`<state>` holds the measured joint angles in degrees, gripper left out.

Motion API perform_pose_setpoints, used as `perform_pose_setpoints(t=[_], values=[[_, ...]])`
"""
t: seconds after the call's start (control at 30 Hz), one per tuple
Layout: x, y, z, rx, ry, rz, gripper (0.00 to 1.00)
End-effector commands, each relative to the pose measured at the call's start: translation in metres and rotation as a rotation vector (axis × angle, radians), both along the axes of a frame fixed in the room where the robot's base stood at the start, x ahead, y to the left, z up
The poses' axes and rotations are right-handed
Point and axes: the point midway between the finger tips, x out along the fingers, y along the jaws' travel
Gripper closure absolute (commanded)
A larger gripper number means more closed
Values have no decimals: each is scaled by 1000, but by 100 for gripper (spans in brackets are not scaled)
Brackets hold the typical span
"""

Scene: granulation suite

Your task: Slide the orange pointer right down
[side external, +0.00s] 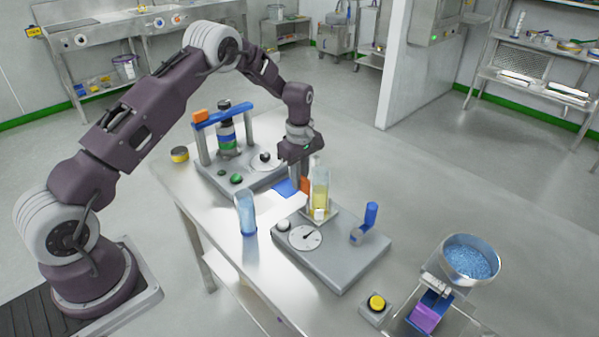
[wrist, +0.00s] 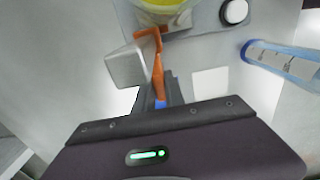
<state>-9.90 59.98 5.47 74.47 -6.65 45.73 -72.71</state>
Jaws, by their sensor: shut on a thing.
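The orange pointer (side external: 306,185) stands beside a clear cylinder of yellow liquid (side external: 320,187) on a grey device (side external: 345,262). In the wrist view the orange pointer (wrist: 156,60) runs from the cylinder's rim (wrist: 165,8) back between my fingers. My gripper (side external: 302,172) is shut on the orange pointer, and it also shows in the wrist view (wrist: 160,92). The fingers hide part of the pointer. I cannot tell from these views how low the pointer sits on its scale.
The grey device carries a round dial (side external: 305,237) and a blue-handled lever (side external: 371,215). A clear tube of blue liquid (side external: 246,213) stands close on the left. A blue-barred rig (side external: 222,118) is behind my gripper. A steel bowl of blue granules (side external: 470,260) is at the right.

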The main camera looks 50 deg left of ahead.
Motion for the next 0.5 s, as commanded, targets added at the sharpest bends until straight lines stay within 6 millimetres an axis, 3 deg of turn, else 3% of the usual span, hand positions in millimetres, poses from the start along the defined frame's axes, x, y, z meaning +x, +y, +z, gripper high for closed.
perform_pose_setpoints(t=[0.13,0.17,0.23,0.5], values=[[-1,0,-3,0,3,0,100],[-1,0,-3,0,3,0,80],[-1,0,-3,0,3,0,66],[-1,0,-2,0,2,0,64]])
